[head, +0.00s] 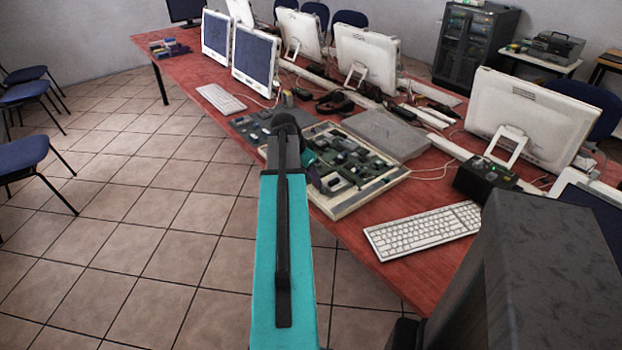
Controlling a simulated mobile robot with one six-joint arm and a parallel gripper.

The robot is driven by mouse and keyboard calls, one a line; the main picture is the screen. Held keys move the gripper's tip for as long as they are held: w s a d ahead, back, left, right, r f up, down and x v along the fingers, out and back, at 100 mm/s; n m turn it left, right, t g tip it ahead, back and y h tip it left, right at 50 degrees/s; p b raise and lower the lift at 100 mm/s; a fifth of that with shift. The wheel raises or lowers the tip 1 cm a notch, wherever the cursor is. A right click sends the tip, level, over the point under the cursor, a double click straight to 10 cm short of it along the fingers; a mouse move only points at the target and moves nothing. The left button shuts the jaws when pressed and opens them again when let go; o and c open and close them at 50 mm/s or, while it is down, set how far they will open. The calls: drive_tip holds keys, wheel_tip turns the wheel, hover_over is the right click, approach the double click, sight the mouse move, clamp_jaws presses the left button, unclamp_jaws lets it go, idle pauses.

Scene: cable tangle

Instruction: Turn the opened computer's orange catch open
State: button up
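The opened computer (372,196) lies flat on the red table, a shallow pale case with green boards and dark parts inside. My teal arm reaches forward from the bottom of the head view and covers the case's left part. A small dark and teal end part of my arm, with my gripper (314,177), shows just right of the arm, over the left side of the case. The fingers are too small and too covered to tell open from shut. I cannot make out the orange catch; it may be hidden behind my arm or too small.
A grey flat panel (385,134) lies behind the case. A white keyboard (422,229) lies to its right, near the table's front edge. A dark box (485,178) and white monitors (530,115) stand behind. Left of the red table (200,75) is open tiled floor with blue chairs (22,155).

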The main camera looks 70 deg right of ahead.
drive_tip(key=shift+s+d+f, duration=0.1)
drive_tip(key=shift+d+f, duration=0.05)
drive_tip(key=shift+f, duration=0.3)
drive_tip(key=shift+c, duration=0.3)
